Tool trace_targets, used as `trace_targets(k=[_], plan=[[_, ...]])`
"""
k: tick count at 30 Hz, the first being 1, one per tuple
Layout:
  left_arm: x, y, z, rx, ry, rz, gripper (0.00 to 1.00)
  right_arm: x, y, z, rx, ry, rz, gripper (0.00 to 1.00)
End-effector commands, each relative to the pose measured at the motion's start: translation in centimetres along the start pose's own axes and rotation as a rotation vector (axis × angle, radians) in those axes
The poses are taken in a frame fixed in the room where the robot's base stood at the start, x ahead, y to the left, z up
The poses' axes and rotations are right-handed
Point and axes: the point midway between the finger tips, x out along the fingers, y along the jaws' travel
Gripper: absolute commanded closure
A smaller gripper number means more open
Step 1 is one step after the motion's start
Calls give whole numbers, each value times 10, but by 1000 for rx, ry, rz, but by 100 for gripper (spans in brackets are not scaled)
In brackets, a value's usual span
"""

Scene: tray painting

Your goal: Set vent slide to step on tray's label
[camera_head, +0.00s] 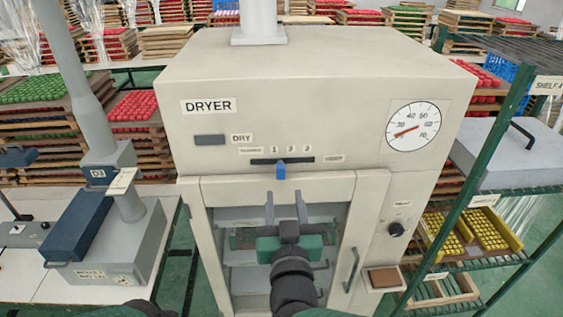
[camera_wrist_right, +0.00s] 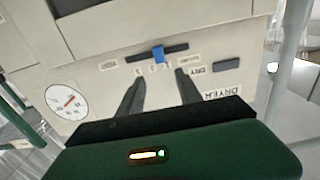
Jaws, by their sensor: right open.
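The vent slide is a blue knob (camera_head: 280,171) in a dark horizontal slot (camera_head: 260,162) on the dryer (camera_head: 340,80) front. The numbers 1, 2 and 3 stand above the slot. The knob sits about between 1 and 2. It also shows in the right wrist view (camera_wrist_right: 158,54), where the panel is upside down. My right gripper (camera_head: 285,203) is open and empty just below the knob, fingers pointing up at the panel. In the right wrist view its fingers (camera_wrist_right: 160,85) stand either side of the knob's line, apart from it. I cannot make out a tray's step label. My left gripper is not in view.
A round dial (camera_head: 413,126) is on the dryer's upper right. A glass door with a handle (camera_head: 351,270) is below the slot, and a dark knob (camera_head: 396,229) right of it. A grey press (camera_head: 120,240) stands left, a green-framed shelf (camera_head: 455,180) right.

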Motion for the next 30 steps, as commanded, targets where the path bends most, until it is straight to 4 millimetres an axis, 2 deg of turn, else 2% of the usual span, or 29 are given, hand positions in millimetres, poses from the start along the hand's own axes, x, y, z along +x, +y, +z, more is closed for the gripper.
trace_targets(k=[1, 6, 13, 18, 25, 30], plan=[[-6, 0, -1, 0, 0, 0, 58, 14, 1, 0, 1, -6, 3, 58], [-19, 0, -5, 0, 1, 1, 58, 60, 1, -1, 2, -6, 3, 58], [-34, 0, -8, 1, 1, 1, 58, 104, 1, -1, 1, -2, 1, 58], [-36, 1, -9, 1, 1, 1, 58, 117, 0, 1, 0, 0, -1, 58], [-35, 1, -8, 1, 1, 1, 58, 117, 0, 1, 0, -1, -1, 60], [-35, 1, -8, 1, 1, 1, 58, 117, 0, 1, 0, 0, -1, 82]])
